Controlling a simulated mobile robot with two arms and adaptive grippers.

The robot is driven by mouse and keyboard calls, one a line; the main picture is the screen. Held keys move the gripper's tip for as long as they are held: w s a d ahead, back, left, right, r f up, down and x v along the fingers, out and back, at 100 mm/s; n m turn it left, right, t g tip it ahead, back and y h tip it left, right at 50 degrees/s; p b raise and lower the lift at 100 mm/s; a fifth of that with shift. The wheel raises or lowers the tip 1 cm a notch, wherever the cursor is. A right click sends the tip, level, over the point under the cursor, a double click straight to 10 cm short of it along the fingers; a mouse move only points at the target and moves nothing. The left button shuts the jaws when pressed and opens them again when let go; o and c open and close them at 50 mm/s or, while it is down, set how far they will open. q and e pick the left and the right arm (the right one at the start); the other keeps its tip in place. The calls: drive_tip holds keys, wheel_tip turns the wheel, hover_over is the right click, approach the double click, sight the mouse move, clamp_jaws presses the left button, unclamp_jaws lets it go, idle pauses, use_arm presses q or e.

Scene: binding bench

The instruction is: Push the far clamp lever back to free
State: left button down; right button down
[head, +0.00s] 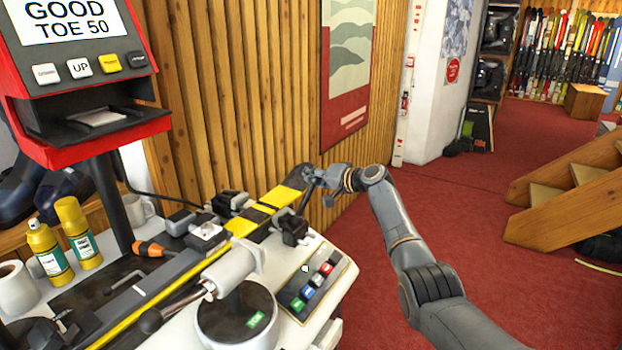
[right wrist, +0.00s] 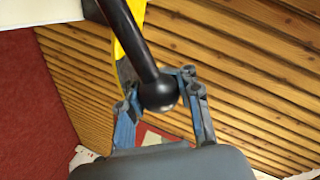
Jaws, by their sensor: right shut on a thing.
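The far clamp lever is a black rod with a round ball end. In the right wrist view the lever (right wrist: 138,45) comes down from the top, and its ball sits between the two blue-grey fingers of my right gripper (right wrist: 160,92). In the head view the right gripper (head: 313,178) is at the far end of the bench, shut on the lever's end. The lever (head: 305,202) shows there as a thin dark rod above a black clamp block (head: 291,228). My left gripper is not in view.
A yellow and black ski (head: 283,196) lies along the bench. A grey cylinder device (head: 230,270) and a button panel (head: 315,284) stand nearer. The wooden wall (head: 240,90) is close behind; red floor is open at right.

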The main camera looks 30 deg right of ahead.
drive_tip(key=shift+w+a+m+y, duration=0.15)
drive_tip(key=shift+w+m+y, duration=0.15)
drive_tip(key=shift+w, duration=0.1)
drive_tip(key=shift+a+f, duration=0.1)
drive_tip(key=c, duration=1.5)
unclamp_jaws()
drive_tip(key=o, duration=0.6)
drive_tip(key=shift+w+a+f, duration=0.25)
drive_tip(key=shift+w+a, duration=0.1)
drive_tip(key=shift+w, duration=0.05)
drive_tip(key=shift+s+d+r, duration=0.1)
drive_tip(key=shift+s+d, duration=0.55)
drive_tip(key=shift+s, duration=0.05)
drive_tip(key=v, duration=1)
drive_tip(key=shift+s+r, duration=0.3)
drive_tip(key=shift+r, duration=0.05)
